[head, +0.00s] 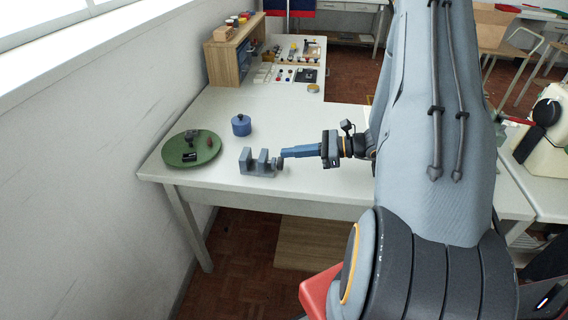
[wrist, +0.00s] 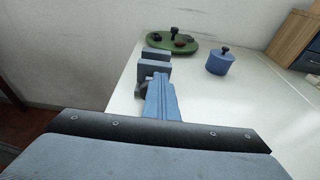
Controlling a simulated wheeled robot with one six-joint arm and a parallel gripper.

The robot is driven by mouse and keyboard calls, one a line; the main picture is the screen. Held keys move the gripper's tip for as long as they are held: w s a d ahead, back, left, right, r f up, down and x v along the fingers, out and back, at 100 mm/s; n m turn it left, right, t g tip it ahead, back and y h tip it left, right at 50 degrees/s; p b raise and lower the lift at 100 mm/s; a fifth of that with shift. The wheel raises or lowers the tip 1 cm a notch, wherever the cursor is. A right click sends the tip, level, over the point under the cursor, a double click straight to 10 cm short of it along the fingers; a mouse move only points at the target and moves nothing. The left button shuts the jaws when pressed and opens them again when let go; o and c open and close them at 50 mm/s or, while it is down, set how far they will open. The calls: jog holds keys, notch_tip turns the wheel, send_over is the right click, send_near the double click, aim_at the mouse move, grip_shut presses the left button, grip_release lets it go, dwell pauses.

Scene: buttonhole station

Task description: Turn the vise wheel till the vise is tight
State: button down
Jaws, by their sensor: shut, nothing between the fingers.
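The grey vise (head: 248,166) stands near the front edge of the white table, with two upright jaw blocks and a gap between them. In the wrist view the vise (wrist: 155,57) is just past my fingertips. Its small, darker wheel (head: 279,164) is on the right end in the head view; the fingers mostly hide it in the wrist view. My gripper (head: 284,153) has long blue fingers that are shut and empty. They point left, with the tips close beside and slightly above the wheel. I cannot tell whether they touch it. The fingers also show in the wrist view (wrist: 158,82).
A round green tray (head: 174,158) holding small dark items lies left of the vise. A blue lidded pot (head: 241,127) stands behind it. A wooden shelf (head: 220,62) and small parts are at the back. The table (head: 330,118) is clear behind my gripper.

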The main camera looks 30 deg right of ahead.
jog(key=shift+s+a+p, duration=0.3)
jog(key=shift+s+a, duration=0.15)
jog(key=shift+s, duration=0.2)
jog(key=shift+s+a+f, duration=0.15)
jog(key=shift+s+a, duration=0.15)
jog(key=shift+s, duration=0.15)
dwell(0.3)
jog(key=shift+r, duration=0.2)
jog(key=shift+s+r+p, duration=0.1)
jog(key=shift+r+p, duration=0.15)
jog(key=shift+p, duration=0.1)
jog(key=shift+s+d, duration=0.55)
jog(key=shift+d, duration=0.25)
jog(key=shift+s+d, duration=0.55)
jog(key=shift+d, duration=0.3)
jog(key=shift+s+d, duration=0.55)
jog(key=shift+d, duration=0.25)
jog(key=shift+w+a, duration=0.1)
